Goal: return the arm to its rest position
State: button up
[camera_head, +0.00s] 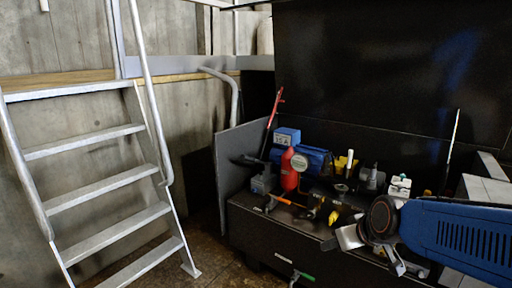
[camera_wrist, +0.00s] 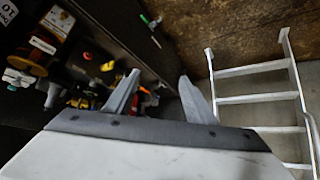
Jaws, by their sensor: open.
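My blue arm (camera_head: 465,235) reaches in from the right in the head view. My gripper (camera_head: 374,252) is at its end, in front of the dark bench unit, with its pale fingers spread apart. In the wrist view my gripper (camera_wrist: 159,86) shows two grey fingers with a clear gap and nothing held between them. Part of the bench's contents is hidden behind the arm and gripper.
The dark bench unit (camera_head: 285,243) holds a red bottle (camera_head: 289,170), a blue machine (camera_head: 313,160) and several tools. Metal stairs (camera_head: 105,187) stand at the left; they also show in the wrist view (camera_wrist: 258,98). Brown floor (camera_head: 215,265) between stairs and bench is clear.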

jog(key=s+d+m+g+h, duration=0.1)
jog(key=s+d, duration=0.2)
jog(key=s, duration=0.6)
jog(key=s+d+m+g, duration=0.1)
jog(key=s+d+m, duration=0.1)
jog(key=s, duration=0.6)
jog(key=shift+s+d+r+g+h, duration=0.3)
jog(key=shift+s+d+g+h, duration=0.1)
jog(key=shift+d, duration=0.2)
